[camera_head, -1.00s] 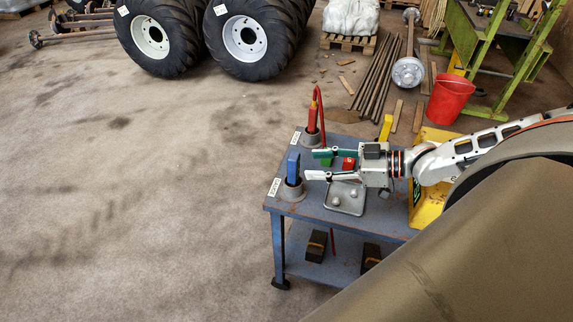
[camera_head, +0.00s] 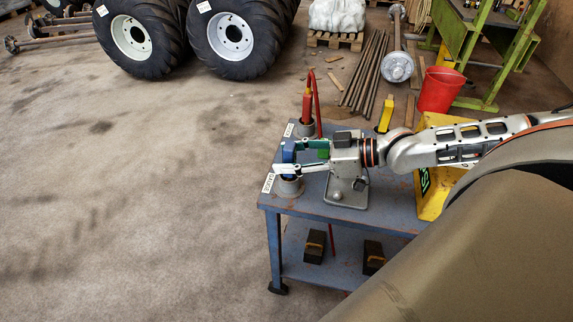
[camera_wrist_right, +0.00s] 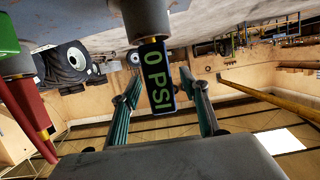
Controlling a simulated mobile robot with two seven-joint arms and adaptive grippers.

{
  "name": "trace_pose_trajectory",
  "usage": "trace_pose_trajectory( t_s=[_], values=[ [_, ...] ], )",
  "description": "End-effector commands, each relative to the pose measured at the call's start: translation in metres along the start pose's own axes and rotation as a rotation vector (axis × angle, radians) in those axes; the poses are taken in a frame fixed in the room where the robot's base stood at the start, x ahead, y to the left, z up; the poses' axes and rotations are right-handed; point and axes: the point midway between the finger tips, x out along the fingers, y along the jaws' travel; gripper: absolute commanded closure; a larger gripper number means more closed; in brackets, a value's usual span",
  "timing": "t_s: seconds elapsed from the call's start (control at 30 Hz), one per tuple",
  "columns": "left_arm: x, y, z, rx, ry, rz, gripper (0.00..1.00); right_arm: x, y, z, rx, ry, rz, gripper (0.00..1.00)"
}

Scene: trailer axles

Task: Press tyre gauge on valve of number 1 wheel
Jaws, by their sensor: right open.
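The tyre gauge (camera_head: 289,153) is blue and stands upright in a grey holder (camera_head: 289,187) at the left end of the blue trolley, beside a white label. In the right wrist view the gauge (camera_wrist_right: 156,80) shows a display reading "0 PSI". My right gripper (camera_head: 281,157) is open, with its two fingers on either side of the gauge; I see gaps between the fingers and it in the wrist view. Two big black tyres with white rims, one left (camera_head: 134,38) and one right (camera_head: 230,37), stand at the back; their tags are too small to read and no valve is discernible. My left gripper is out of view.
A red bucket (camera_head: 441,90) stands behind. The floor to the left is clear.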

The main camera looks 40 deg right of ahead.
Motion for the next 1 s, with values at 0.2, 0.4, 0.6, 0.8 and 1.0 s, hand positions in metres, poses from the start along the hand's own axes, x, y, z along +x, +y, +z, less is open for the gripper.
trace_pose_trajectory(
  t_s=[0.2,0.4,0.6,0.8,1.0],
  values=[
    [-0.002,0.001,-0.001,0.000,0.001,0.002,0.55,0.000,0.000,-0.002,-0.001,0.002,0.000,0.56],
    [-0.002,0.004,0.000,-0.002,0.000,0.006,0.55,0.000,0.000,-0.002,-0.001,0.001,0.000,1.00],
    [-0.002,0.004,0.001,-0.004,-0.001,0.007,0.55,0.000,0.000,-0.002,-0.001,0.002,0.000,1.00],
    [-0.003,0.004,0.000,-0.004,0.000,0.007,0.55,-0.001,0.000,-0.006,-0.002,0.002,0.001,1.00],
    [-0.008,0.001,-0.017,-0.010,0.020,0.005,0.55,-0.008,0.000,-0.029,-0.006,0.007,0.001,1.00]
  ],
)
